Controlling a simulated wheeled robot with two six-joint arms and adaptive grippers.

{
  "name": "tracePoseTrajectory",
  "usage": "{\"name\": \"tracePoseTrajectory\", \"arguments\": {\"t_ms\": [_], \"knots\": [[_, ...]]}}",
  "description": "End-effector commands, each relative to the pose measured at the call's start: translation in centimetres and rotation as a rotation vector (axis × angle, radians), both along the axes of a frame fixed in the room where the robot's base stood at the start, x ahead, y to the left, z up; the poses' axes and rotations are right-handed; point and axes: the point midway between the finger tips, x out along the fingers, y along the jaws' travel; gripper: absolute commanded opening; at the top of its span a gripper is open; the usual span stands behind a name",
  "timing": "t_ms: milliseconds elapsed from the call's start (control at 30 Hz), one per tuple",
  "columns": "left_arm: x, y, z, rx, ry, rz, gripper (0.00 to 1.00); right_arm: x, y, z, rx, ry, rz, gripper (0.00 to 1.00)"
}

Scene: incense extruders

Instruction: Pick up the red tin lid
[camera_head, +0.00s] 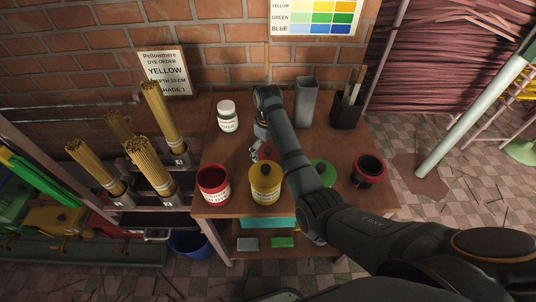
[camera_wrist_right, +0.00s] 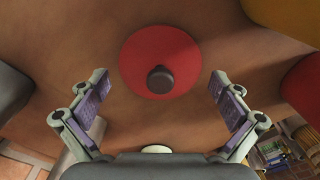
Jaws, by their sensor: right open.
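The red tin lid (camera_wrist_right: 136,62) is a flat red disc with a dark round knob (camera_wrist_right: 160,80), lying on the wooden table in the right wrist view. In the head view only a part of the red lid (camera_head: 266,151) shows, beside my right arm, which hides the rest. My right gripper (camera_wrist_right: 160,97) is open and empty, its purple-padded fingers apart on either side of the knob and short of it. In the head view the right gripper (camera_head: 258,143) is small and partly hidden by its arm. My left gripper is not in view.
The wooden table (camera_head: 225,157) also holds an open red tin (camera_head: 213,187), a yellow lidded tin (camera_head: 265,186), a green lid (camera_head: 323,171), a dark red-rimmed pot (camera_head: 368,170), a white jar (camera_head: 228,118) and a grey upright container (camera_head: 305,102). Incense bundles (camera_head: 150,168) stand at left.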

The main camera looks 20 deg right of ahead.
Motion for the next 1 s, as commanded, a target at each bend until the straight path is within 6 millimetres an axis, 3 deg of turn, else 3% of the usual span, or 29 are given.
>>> {"name": "tracePoseTrajectory", "arguments": {"t_ms": [167, 867, 1000], "knots": [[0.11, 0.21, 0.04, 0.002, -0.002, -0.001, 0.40, 0.01, -0.02, 0.02, 0.000, 0.000, 0.000, 0.97], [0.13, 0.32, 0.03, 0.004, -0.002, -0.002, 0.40, -0.05, -0.02, -0.07, 0.000, 0.001, 0.000, 0.02], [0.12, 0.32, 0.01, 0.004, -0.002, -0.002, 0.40, -0.08, -0.01, -0.12, 0.000, 0.002, 0.000, 0.00]]}}
